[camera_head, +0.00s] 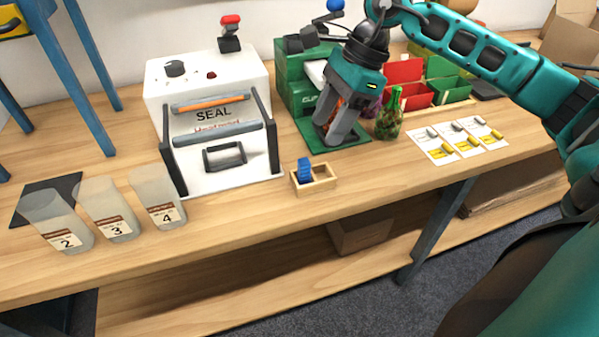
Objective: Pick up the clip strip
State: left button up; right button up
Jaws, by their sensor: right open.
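A small blue piece (305,171), which looks like the clip strip, stands upright in the left part of a small wooden holder (322,186) at the table's front edge. My right gripper (334,140) is open and points down, above and to the right of the holder. It is over the green base of a green machine (290,76) with partly hidden lettering. The gripper hides part of that machine and some reddish things behind it. The blue piece is apart from the gripper. My left gripper is out of view.
A white SEAL machine (209,77) stands left of the holder. Cups numbered 2 (58,220), 3 and 4 stand at the left. Picture cards (432,146) lie at the right. Red and green bins stand behind.

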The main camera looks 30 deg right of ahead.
aim_at(308, 160)
jog(key=x, duration=0.9)
jog(key=shift+w+a, duration=0.15)
jog(key=shift+a, duration=0.2)
grip_shut()
